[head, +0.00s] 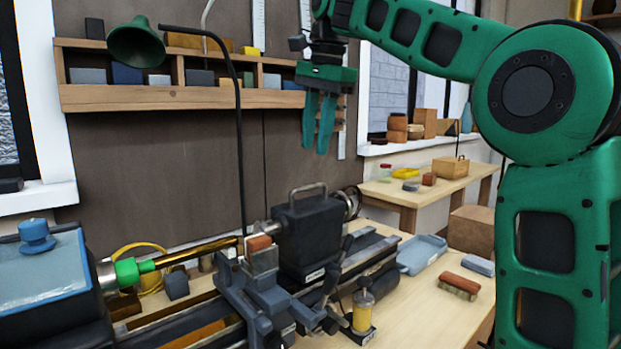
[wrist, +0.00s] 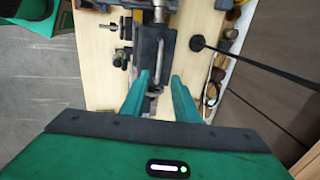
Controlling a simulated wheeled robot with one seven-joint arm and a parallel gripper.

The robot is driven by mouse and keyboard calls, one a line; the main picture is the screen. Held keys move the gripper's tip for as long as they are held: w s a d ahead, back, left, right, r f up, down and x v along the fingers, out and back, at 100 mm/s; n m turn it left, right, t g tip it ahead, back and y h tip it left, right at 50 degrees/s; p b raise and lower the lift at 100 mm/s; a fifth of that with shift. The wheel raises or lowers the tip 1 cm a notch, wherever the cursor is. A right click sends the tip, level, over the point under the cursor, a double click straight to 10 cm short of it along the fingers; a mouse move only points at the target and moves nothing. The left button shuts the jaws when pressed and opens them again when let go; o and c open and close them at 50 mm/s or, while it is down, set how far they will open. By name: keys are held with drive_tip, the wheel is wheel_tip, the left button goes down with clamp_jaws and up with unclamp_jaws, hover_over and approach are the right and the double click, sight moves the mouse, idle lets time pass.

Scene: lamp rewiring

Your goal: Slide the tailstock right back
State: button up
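The tailstock (head: 308,240) is a dark block with a grey loop handle (head: 308,190) on top. It sits on the lathe bed right of the tool post (head: 263,285). A brass rod (head: 195,254) runs from the green collar at the headstock (head: 45,290) toward the tailstock; the tool post partly hides their meeting point. My gripper (head: 319,148) is empty, fingers pointing down, above the tailstock and apart from it. In the wrist view its fingers (wrist: 160,82) are spread, with the dark tailstock (wrist: 148,45) below and beyond them.
A black lamp arm with a green shade (head: 136,45) rises behind the lathe. A shelf (head: 180,97) runs along the wall behind my gripper. An oil bottle (head: 362,310), a brush (head: 459,286) and a blue tray (head: 421,254) stand right of the lathe. The bed extends right behind the tailstock.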

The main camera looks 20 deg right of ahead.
drive_tip(key=f, duration=0.3)
drive_tip(key=w+a+f, duration=0.1)
drive_tip(key=f, duration=0.4)
drive_tip(key=shift+w+a+f, duration=0.3)
drive_tip(key=shift+w+f, duration=0.05)
drive_tip(key=shift+w, duration=0.05)
drive_tip(key=shift+r, duration=0.1)
clamp_jaws()
drive_tip(key=shift+r, duration=0.1)
